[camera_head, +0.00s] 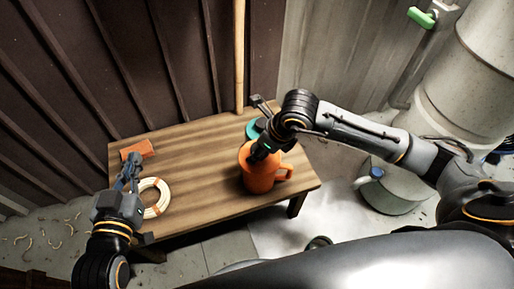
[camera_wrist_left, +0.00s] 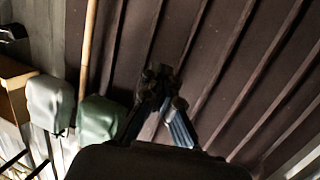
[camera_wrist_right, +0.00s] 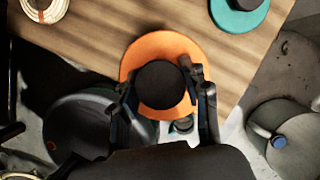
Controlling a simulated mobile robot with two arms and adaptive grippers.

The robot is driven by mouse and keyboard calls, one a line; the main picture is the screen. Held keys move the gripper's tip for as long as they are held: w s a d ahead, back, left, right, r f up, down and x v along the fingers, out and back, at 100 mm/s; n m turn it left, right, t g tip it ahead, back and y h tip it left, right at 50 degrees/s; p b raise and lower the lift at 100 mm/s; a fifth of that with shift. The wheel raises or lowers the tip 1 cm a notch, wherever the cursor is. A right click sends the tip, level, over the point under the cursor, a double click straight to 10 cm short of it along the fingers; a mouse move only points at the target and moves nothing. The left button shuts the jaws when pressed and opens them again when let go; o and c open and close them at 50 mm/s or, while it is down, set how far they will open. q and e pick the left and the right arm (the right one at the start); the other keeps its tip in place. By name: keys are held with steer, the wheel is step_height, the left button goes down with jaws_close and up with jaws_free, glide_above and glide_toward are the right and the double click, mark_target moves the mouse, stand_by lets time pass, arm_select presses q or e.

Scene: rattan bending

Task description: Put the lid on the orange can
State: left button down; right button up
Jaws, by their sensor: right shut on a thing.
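The orange can (camera_head: 258,184) stands upright on the wooden table, with its handle to the right. My right gripper (camera_head: 260,150) is right over the can's top. In the right wrist view, the right gripper (camera_wrist_right: 160,88) is shut on the black knob (camera_wrist_right: 161,84) of an orange lid (camera_wrist_right: 135,62). The lid covers the can from above, so I cannot tell whether it is fully seated. My left gripper (camera_head: 133,163) is empty over the table's left end. In the left wrist view its fingers (camera_wrist_left: 161,78) meet at the tips.
A teal lid-like disc (camera_head: 253,128) with a dark top lies behind the can on the table (camera_head: 205,170). A coil of rattan (camera_head: 153,198) and an orange-red block (camera_head: 137,149) are at the left. A grey-green pot (camera_head: 392,190) stands on the floor at right. The table's middle is clear.

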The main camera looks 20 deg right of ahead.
arm_select(q)
steer(key=shift+w+d+r+t+b, duration=0.15)
steer(key=shift+r+t, duration=0.25)
steer(key=shift+r, duration=0.2)
steer(key=shift+w+d+r+t+b, duration=0.15)
steer(key=shift+r+t, duration=0.25)
steer(key=shift+r, duration=0.2)
arm_select(e)
steer(key=shift+f, duration=0.3)
stand_by(0.5)
arm_select(q)
steer(key=shift+d+r+t+h+b, duration=0.15)
steer(key=shift+r+t+h, duration=0.2)
steer(key=shift+r, duration=0.35)
steer(key=shift+a+r+t+h+b, duration=0.15)
steer(key=shift+r+t+h, duration=0.1)
steer(key=shift+r+t, duration=0.35)
arm_select(e)
steer(key=shift+f, duration=0.35)
stand_by(0.7)
arm_select(q)
steer(key=shift+d+r, duration=0.1)
steer(key=shift+g, duration=0.25)
arm_select(e)
steer(key=o, duration=1.3)
steer(key=shift+o, duration=0.2)
steer(key=o, duration=0.5)
steer(key=shift+o, duration=0.2)
steer(key=shift+r, duration=0.1)
